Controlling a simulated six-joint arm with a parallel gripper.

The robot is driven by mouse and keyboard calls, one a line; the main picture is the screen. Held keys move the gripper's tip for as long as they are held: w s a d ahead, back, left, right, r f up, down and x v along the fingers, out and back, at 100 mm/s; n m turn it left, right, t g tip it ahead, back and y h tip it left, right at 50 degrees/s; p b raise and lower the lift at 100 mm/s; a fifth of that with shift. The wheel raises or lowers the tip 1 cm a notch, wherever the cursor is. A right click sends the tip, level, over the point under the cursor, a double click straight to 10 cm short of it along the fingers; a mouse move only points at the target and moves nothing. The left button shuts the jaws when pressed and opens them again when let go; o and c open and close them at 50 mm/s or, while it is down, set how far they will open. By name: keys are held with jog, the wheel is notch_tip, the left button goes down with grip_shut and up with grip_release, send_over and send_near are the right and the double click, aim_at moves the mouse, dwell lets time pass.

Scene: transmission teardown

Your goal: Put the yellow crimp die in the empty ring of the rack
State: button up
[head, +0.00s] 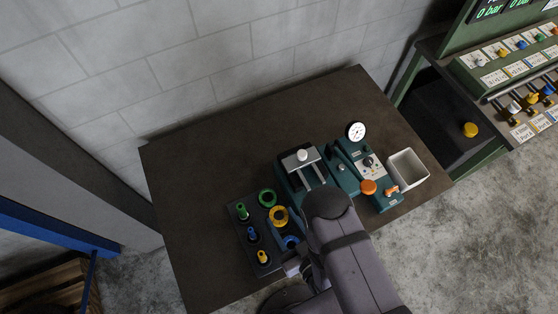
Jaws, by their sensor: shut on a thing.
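The dark rack (250,222) sits on the front part of the table. The yellow crimp die (279,216) is a thick yellow ring over the rack's right column, between a green ring (267,198) and a blue ring (291,242). It looks slightly raised. My gripper is shut on it from the right, with the fingers mostly hidden behind my dark arm. The rack spot under the die is covered from this view, so I cannot tell whether die and rack touch.
Green (242,211), blue (252,234) and yellow (262,257) pegs stand in the rack's left column. A teal press (300,168) and a gauge unit (360,165) stand behind and right. A white bin (407,171) is at the right. The table's left side (185,200) is clear.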

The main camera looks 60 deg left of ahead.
aim_at(283, 230)
jog(key=shift+f+b, duration=1.45)
jog(key=shift+f, duration=1)
jog(key=shift+f, duration=0.15)
jog(key=o, duration=1.1)
jog(key=shift+f, duration=0.1)
jog(key=shift+o, duration=0.3)
